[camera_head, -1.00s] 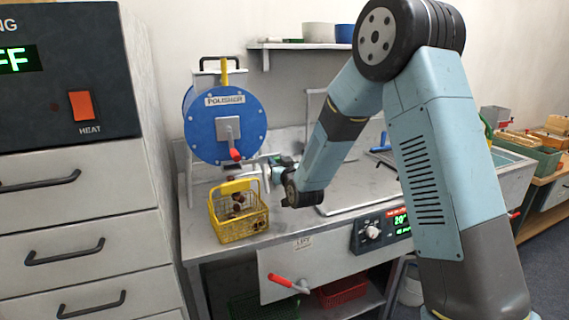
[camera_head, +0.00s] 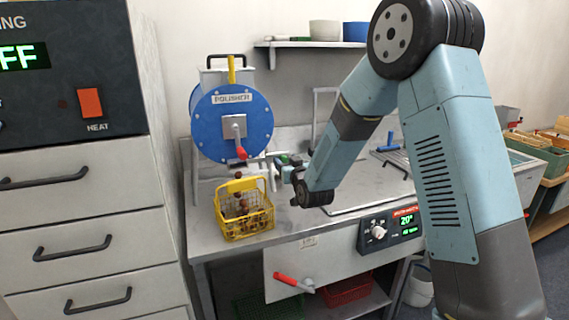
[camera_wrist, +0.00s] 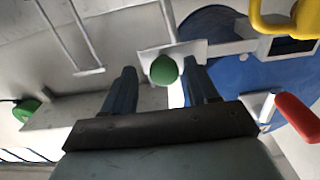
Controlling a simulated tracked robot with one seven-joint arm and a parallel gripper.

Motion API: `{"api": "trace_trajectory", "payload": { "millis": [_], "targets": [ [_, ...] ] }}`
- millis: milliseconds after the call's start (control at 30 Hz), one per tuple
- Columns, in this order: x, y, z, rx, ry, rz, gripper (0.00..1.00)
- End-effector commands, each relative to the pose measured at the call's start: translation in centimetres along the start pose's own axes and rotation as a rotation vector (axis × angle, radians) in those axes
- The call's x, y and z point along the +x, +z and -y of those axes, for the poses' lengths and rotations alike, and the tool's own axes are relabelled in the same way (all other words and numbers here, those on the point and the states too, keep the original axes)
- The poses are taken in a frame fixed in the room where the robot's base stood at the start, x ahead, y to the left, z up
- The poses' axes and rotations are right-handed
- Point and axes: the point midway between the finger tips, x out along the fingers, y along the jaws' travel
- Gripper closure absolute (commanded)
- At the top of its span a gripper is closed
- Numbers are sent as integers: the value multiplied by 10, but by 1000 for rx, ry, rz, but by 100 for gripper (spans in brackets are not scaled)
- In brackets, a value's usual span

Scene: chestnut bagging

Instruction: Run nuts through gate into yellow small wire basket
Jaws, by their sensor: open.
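The yellow small wire basket (camera_head: 247,233) stands upright on the bench, below the blue polisher drum (camera_head: 210,128). Brown nuts (camera_head: 238,195) show in it, and some appear in the air just above its rim. My gripper (camera_wrist: 163,77) is open in the wrist view, its two blue-grey fingers on either side of a round green knob (camera_wrist: 164,70). The knob sits by a pale metal plate. I cannot tell whether the fingers touch it. In the head view the fingertips are too small to make out beside the drum's outlet.
A red-tipped handle (camera_head: 241,153) is on the drum's front; it also shows close to the right of my gripper in the wrist view (camera_wrist: 296,117). A shelf (camera_head: 305,43) hangs above. A control box (camera_head: 390,230) is on the bench's front right.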

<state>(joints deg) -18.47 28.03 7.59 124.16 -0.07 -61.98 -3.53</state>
Motion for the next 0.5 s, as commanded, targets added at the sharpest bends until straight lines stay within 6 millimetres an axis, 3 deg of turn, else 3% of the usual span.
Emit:
{"api": "trace_trajectory", "payload": {
  "millis": [167, 500],
  "targets": [
    [-22, 0, 1, 0, -1, 1, 42],
    [-90, 0, 2, 0, -1, 1, 42]
  ]
}}
